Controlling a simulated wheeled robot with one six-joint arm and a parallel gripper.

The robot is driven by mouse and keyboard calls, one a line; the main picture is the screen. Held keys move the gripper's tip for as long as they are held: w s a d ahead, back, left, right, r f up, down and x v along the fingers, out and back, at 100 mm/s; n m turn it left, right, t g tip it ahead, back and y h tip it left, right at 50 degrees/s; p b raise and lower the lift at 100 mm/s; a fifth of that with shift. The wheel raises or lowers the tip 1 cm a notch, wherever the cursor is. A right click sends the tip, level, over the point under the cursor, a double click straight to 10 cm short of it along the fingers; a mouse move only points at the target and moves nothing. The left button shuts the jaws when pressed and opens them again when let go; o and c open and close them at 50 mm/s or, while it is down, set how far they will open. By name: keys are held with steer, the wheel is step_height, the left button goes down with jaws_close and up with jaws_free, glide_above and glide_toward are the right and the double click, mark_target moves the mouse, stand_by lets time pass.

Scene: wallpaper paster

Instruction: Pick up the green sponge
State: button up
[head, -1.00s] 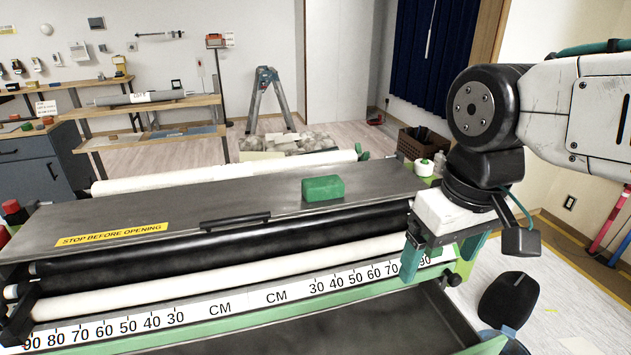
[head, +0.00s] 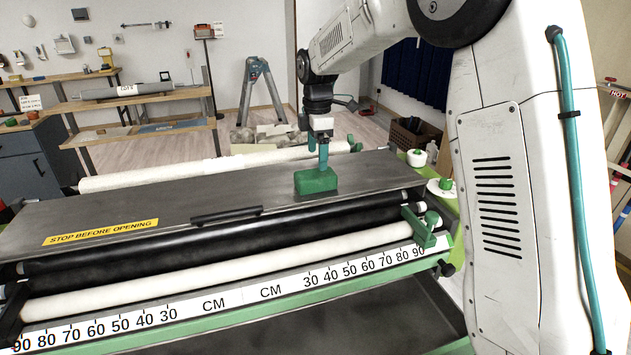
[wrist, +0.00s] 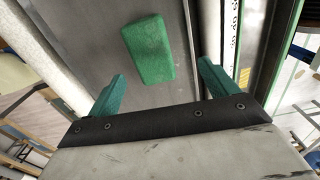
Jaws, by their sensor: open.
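The green sponge (head: 316,182) is a small block lying on the grey metal lid (head: 130,212) of the wallpaper paster, right of the black handle. My gripper (head: 323,163) points down over the sponge, and its fingers overlap the sponge's top edge in the head view. In the wrist view the sponge (wrist: 148,49) lies ahead of my gripper (wrist: 158,83). The two teal fingers there are spread wide with nothing between them. I cannot tell the exact height of the fingertips over the lid.
A black handle (head: 226,215) and a yellow warning label (head: 100,232) are on the lid. Black and white rollers and a centimetre scale (head: 214,305) run along the near side. A white roll (head: 200,167) lies behind the lid.

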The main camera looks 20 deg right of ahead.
mark_target(316, 173)
steer(key=shift+w+a+f+n, duration=0.1)
steer(key=shift+w+f+n, duration=0.2)
steer(key=shift+w+f, duration=0.45)
step_height(316, 173, down, 7)
steer(key=shift+f, duration=0.2)
steer(key=c, duration=1.1)
